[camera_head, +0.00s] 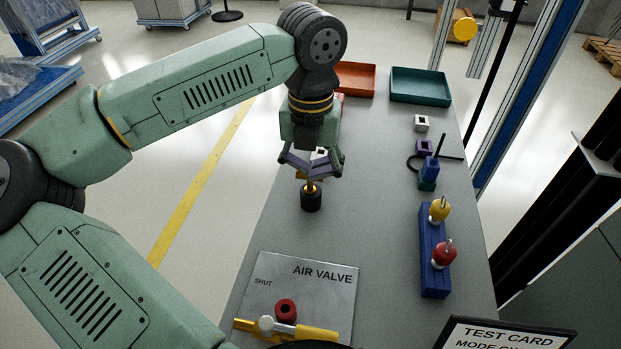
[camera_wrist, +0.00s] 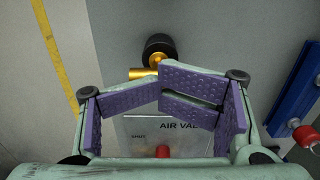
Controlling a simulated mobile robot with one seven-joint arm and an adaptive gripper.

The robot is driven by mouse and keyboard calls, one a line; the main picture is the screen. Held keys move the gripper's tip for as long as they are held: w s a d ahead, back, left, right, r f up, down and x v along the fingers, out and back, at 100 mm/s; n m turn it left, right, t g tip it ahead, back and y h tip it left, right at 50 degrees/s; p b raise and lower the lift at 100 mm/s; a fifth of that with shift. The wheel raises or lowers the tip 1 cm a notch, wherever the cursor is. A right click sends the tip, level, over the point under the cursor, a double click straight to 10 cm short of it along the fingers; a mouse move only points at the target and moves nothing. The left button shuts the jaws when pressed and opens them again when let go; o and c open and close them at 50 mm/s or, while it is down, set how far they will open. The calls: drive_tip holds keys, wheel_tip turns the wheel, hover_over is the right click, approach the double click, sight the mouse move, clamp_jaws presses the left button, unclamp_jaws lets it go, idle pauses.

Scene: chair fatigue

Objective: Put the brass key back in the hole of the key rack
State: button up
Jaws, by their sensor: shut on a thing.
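My gripper (camera_head: 309,170) points down over the grey bench. In the wrist view its purple pads (camera_wrist: 160,92) are close together at the far side. A brass piece, seemingly the brass key (camera_head: 310,187), is at the fingertips; in the wrist view it shows as a short bar (camera_wrist: 142,73) with a round part beyond. It is directly above a black round piece (camera_head: 311,202), and I cannot tell whether that is joined to it. The fingers hide part of the key. A blue block (camera_head: 433,268) at right holds a yellow and a red piece; I cannot tell whether it is the key rack.
An AIR VALVE plate (camera_head: 330,293) with a yellow handle (camera_head: 316,333) lies nearer. Orange (camera_head: 356,79) and teal (camera_head: 420,86) trays stand at the back. Small blocks (camera_head: 421,123) line the right side. The middle of the bench is clear.

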drive_tip(key=shift+s+r+p, duration=0.15)
drive_tip(key=shift+r+p, duration=0.3)
drive_tip(key=shift+r, duration=0.55)
clamp_jaws()
drive_tip(key=shift+w+r+p, duration=0.2)
drive_tip(key=shift+r+p, duration=0.15)
drive_tip(key=shift+r, duration=0.65)
drive_tip(key=shift+r+p, duration=1.2)
drive_tip(key=shift+r, duration=0.8)
drive_tip(key=shift+o, duration=2.1)
unclamp_jaws()
